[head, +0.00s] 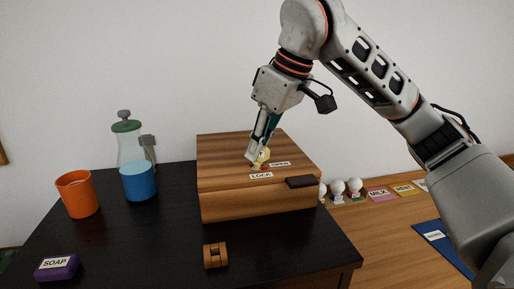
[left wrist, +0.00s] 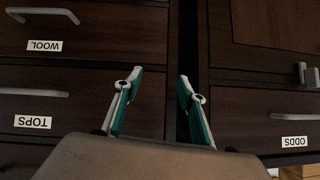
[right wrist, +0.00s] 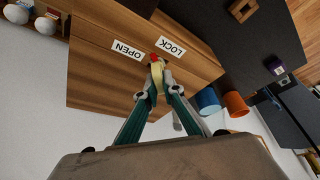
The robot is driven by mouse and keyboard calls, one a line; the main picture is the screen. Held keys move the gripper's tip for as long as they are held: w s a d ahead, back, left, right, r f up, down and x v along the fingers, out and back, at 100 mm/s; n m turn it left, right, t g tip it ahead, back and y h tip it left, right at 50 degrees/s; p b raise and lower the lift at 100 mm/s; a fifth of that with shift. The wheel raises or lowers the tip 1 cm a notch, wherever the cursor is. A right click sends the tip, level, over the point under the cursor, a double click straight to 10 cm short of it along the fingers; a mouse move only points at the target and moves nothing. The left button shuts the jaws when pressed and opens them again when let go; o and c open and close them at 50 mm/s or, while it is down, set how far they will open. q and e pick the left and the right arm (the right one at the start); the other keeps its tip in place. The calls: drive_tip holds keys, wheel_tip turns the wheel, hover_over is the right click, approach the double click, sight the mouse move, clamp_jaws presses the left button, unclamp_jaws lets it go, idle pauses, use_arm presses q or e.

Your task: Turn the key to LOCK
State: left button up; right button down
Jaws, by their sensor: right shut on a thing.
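A wooden box (head: 230,180) with a dark latch tab stands on the black desk top. A brass-yellow key (head: 263,156) stands on its lid, beside the labels LOCK (head: 261,175) and OPEN (head: 280,164). My right gripper (head: 254,157) comes down from above and is shut on the key. In the right wrist view the key (right wrist: 157,78) sits between the fingertips, with a red spot near its tip by the two labels. It is hard to tell exactly which label it points at. My left gripper (left wrist: 158,82) is open and empty in front of dark drawers.
An orange mug (head: 77,196), a blue cup (head: 138,182) and a glass bottle (head: 130,145) stand left of the box. A purple SOAP block (head: 57,267) and a small wooden piece (head: 215,256) lie in front. Several white knobs (head: 338,188) stand at right.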

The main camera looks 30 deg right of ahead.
idle(0.3)
drive_tip(key=shift+m+h, duration=0.4)
drive_tip(key=shift+m, duration=0.3)
drive_tip(key=shift+m+b, duration=0.4)
drive_tip(key=shift+m, duration=0.3)
drive_tip(key=shift+h+b, duration=0.3)
